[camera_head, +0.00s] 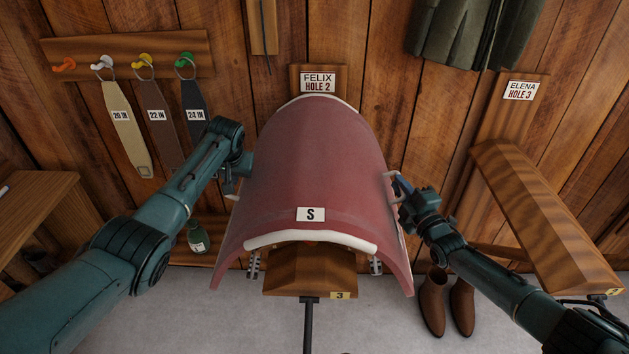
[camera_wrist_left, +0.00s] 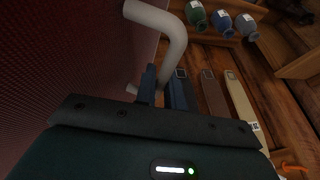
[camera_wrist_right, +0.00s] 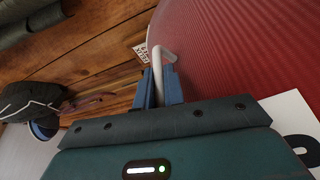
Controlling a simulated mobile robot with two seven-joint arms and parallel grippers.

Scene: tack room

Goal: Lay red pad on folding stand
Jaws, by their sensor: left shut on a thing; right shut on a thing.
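The red pad (camera_head: 315,150) is a curved sheet with white edge rolls and an "S" label. It arches over a wooden stand (camera_head: 310,283) tagged "3", below the "FELIX HOLE 2" plaque. Whether the pad rests on it is hidden, as is most of the stand. My left gripper (camera_head: 237,184) is shut on the white handle on the pad's left side; the handle also shows in the left wrist view (camera_wrist_left: 172,30). My right gripper (camera_head: 395,188) is shut on the white handle on the right side, seen in the right wrist view (camera_wrist_right: 158,75).
A second wooden stand (camera_head: 545,215) under an "ELENA HOLE 3" plaque (camera_head: 521,90) projects at the right. Brown boots (camera_head: 447,300) stand on the floor below it. Straps (camera_head: 125,130) hang from coloured hooks at the left. A green bottle (camera_head: 197,240) sits low behind my left arm.

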